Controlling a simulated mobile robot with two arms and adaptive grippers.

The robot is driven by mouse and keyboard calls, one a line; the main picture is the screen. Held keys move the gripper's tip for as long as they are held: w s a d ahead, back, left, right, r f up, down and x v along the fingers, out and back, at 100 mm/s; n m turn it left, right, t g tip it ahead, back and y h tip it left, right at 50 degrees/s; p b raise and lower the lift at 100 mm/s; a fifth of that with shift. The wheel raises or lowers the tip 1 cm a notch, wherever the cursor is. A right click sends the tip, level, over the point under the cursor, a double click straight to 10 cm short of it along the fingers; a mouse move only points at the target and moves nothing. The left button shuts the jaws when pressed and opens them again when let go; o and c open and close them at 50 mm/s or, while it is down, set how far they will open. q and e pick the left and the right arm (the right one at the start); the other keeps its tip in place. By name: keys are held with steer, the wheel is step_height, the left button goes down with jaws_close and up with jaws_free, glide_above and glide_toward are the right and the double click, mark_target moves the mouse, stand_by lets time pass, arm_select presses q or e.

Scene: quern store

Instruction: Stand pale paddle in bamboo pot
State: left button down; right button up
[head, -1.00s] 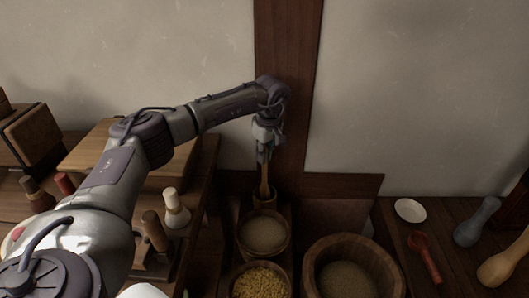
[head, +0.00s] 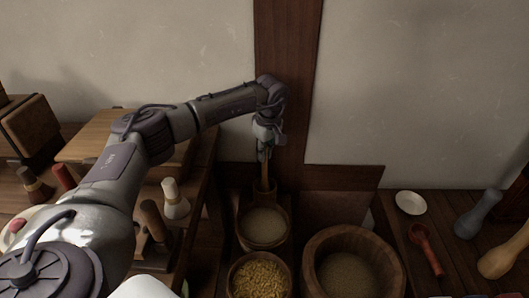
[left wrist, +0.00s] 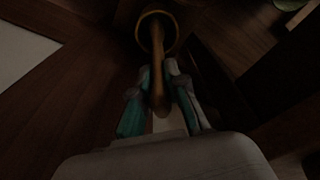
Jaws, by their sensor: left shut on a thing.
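My left gripper (head: 264,156) is shut on the wooden paddle (head: 265,176), which hangs upright below the fingers in the head view. The paddle's lower part goes into the mouth of the bamboo pot (head: 262,198), a small dark pot against the wall post. In the left wrist view, the brown paddle handle (left wrist: 158,62) lies between the fingers (left wrist: 158,82) and runs into the round, light-rimmed mouth of the pot (left wrist: 174,30). The paddle's lower end is hidden inside the pot, so I cannot tell whether it touches the bottom. My right gripper is out of view.
A grain bowl (head: 264,228) stands just in front of the pot, with a bowl of yellow grain (head: 260,277) nearer. A large wooden tub (head: 345,235) is to the right. A crowded wooden table (head: 205,190) stands left. A white dish (head: 410,202) and red spoon (head: 427,250) lie right.

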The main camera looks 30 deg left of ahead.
arm_select(q)
steer(key=c, duration=1.1)
jaws_free()
step_height(320, 180, up, 12)
steer(key=d, duration=0.1)
steer(key=shift+s+d, duration=0.15)
steer(key=shift+d, duration=0.05)
steer(key=shift+f, duration=0.1)
